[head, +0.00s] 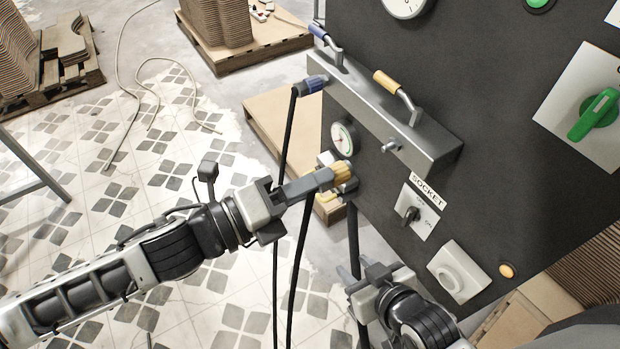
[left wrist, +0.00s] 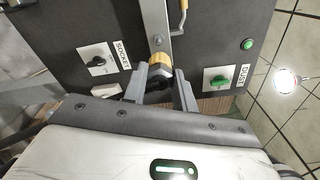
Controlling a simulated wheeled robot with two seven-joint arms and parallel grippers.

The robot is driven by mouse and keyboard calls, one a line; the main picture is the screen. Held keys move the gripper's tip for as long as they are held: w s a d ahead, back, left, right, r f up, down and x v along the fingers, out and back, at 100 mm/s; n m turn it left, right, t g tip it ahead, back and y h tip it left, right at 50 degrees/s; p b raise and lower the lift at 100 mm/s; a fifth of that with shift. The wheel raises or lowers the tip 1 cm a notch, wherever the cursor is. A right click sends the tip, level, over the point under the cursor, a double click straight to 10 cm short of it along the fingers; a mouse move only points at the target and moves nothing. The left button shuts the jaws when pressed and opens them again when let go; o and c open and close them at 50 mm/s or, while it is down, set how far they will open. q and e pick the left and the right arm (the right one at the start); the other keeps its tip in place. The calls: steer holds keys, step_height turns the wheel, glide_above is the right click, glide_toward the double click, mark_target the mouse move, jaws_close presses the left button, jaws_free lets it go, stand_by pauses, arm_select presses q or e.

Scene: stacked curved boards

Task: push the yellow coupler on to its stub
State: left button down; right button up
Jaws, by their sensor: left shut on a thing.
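The yellow coupler (head: 342,173) is held between the fingers of my left gripper (head: 328,180), which is shut on it. In the left wrist view the coupler (left wrist: 160,61) shows between the two fingertips (left wrist: 160,86). The bare metal stub (head: 391,145) sticks out of the grey manifold bar (head: 365,110), below the yellow-handled valve (head: 398,95). In the head view the coupler appears below and left of the stub, apart from it. My right gripper (head: 358,282) is low in front of the panel; its jaw opening is unclear.
A blue coupler (head: 313,84) with a black hose sits at the bar's left end. A pressure gauge (head: 343,137) is near the held coupler. The dark panel (head: 490,90) carries a SOCKET switch (head: 412,213) and a green knob (head: 596,114). Black hoses hang near my left gripper.

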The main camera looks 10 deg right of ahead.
mark_target(347, 167)
arm_select(q)
steer(key=shift+d+f, duration=0.1)
steer(key=shift+f, duration=0.15)
steer(key=shift+b+x, duration=0.55)
steer(key=shift+x, duration=2.4)
steer(key=shift+w+d, duration=0.15)
steer(key=shift+w, duration=0.05)
steer(key=shift+r, duration=0.1)
steer(key=shift+w+d, duration=0.3)
steer(key=shift+d, duration=0.3)
steer(key=shift+w+d, duration=0.15)
steer(key=shift+d, duration=0.35)
steer(key=c, duration=1)
jaws_free()
steer(key=shift+c, duration=0.2)
